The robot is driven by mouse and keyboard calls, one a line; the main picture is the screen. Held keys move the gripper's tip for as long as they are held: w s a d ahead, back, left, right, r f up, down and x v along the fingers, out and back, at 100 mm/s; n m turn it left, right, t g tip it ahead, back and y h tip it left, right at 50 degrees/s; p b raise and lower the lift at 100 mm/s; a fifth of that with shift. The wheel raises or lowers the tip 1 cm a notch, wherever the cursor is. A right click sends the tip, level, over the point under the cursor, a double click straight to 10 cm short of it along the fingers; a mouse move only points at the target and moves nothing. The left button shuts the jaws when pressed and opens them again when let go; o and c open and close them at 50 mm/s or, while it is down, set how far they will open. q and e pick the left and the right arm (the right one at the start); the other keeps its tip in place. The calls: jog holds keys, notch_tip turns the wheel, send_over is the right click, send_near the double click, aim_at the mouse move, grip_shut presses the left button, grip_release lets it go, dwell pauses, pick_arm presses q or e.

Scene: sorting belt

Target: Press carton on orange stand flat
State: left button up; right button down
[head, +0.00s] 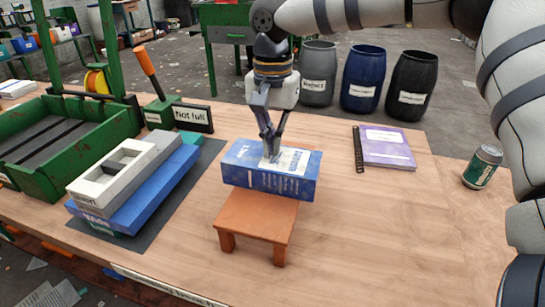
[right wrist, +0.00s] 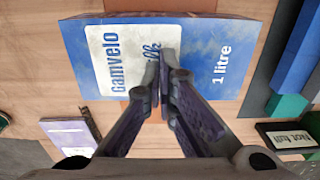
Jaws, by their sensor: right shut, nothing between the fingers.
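The blue and white milk carton (head: 250,178) lies on its side on the orange stand (head: 258,215), full in shape, near the stand's far edge. The stand is a small low stool on the wooden table. My right gripper (head: 271,155) points down over the carton's upper face with its fingers shut and nothing between them. In the right wrist view the shut fingertips (right wrist: 163,60) are in front of the carton's label (right wrist: 110,70). I cannot tell whether they touch it. My left gripper is not in view.
A purple notebook (head: 385,147) and a green can (head: 482,167) are on the right. At left are a grey block (head: 100,190) on a blue box (head: 150,200), a green tray (head: 60,170) and a "Not full" sign (head: 193,117). The table (head: 370,230) is clear right of the stand.

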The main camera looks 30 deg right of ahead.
aim_at(273, 165)
jog(key=shift+f, duration=0.65)
jog(key=shift+s+f, duration=0.1)
jog(key=shift+f, duration=0.5)
jog(key=shift+f, duration=0.55)
jog(key=shift+f, duration=0.15)
